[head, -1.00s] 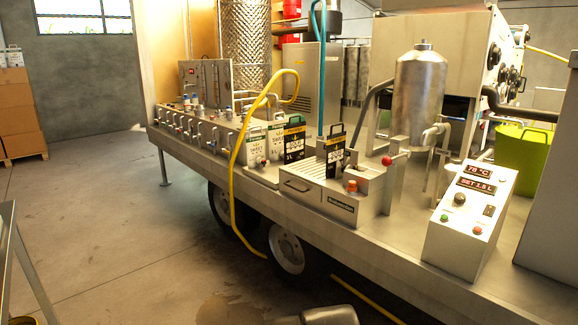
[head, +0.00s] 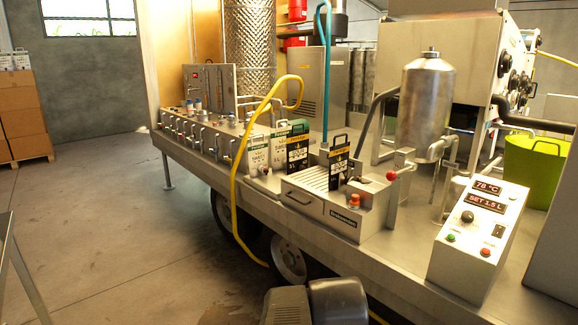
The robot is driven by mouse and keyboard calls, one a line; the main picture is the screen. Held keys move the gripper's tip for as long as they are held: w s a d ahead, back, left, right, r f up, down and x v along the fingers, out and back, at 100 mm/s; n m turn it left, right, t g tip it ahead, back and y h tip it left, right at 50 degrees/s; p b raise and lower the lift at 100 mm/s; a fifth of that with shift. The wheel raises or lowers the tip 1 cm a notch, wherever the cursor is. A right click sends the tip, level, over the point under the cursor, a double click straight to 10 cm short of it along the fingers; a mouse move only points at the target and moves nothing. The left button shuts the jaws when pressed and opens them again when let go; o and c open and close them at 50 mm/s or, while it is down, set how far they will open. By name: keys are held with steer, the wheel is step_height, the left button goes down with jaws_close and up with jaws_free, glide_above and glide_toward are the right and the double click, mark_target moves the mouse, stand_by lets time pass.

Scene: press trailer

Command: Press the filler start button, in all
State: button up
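The filler control box (head: 474,243) stands on the trailer deck at the right, its sloped face showing "78 °C" and "SET 1.5 L". A green button (head: 451,238) and a red button (head: 485,252) sit low on that face, with a black knob (head: 467,216) and a dark switch (head: 498,230) above. The filler (head: 330,203) is left of it, with an orange button (head: 354,201) on its front part. I cannot tell which button is the filler start. Dark parts of my arm show at the bottom centre, well apart from the buttons; no gripper fingers show.
A lever with a red knob (head: 391,175) stands between filler and control box. Black and white pouches (head: 298,150) stand on the deck. A yellow hose (head: 236,190) hangs over the trailer edge. A grey panel (head: 555,245) borders the box's right. The left floor is open.

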jaws_close()
stand_by(0.5)
stand_by(1.3)
